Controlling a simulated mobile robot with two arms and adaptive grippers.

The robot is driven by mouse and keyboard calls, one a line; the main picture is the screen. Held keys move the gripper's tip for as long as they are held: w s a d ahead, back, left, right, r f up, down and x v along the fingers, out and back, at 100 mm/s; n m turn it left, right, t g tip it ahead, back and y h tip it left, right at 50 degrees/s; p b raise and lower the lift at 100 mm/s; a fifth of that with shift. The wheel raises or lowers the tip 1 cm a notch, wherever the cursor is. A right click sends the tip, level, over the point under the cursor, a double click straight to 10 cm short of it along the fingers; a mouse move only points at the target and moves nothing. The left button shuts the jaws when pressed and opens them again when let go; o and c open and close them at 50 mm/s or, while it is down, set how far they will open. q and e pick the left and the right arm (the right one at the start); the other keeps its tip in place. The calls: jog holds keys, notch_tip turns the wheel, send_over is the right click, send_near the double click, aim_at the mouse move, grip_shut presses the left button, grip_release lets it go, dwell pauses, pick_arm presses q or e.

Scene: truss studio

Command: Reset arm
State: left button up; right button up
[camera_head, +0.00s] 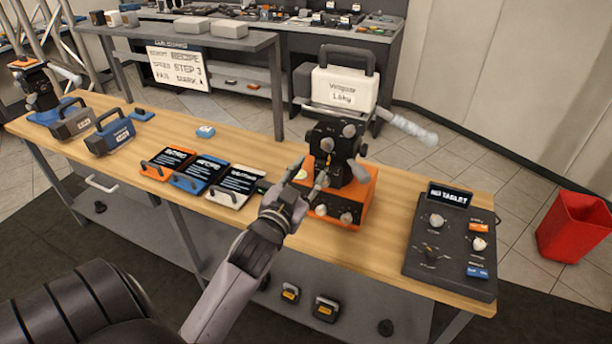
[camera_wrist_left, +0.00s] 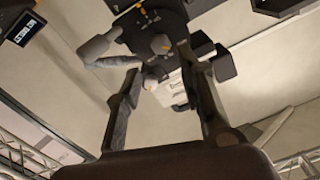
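A black jointed device (camera_head: 337,140) with grey knobs stands on an orange base (camera_head: 345,205) on the wooden workbench. A white labelled box with a dark handle (camera_head: 342,88) sits at its top, and a pale ribbed grip (camera_head: 408,127) sticks out to its right. My left gripper (camera_head: 308,180) is at the front left of the device, close to its lower part; I cannot tell whether it touches. In the left wrist view, my gripper's fingers (camera_wrist_left: 163,85) are spread apart, with grey knobs and dark device parts (camera_wrist_left: 160,45) beyond them. My right gripper is not in view.
A black control panel (camera_head: 450,245) with knobs lies on the right of the workbench (camera_head: 385,260). Orange, blue and white panels (camera_head: 203,178) lie left of the device. Blue and grey handled boxes (camera_head: 110,133) stand farther left. A red bin (camera_head: 572,228) is on the floor at right.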

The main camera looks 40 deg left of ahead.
pick_arm(q)
jog(key=shift+s, duration=0.3)
jog(key=shift+d+f, duration=0.1)
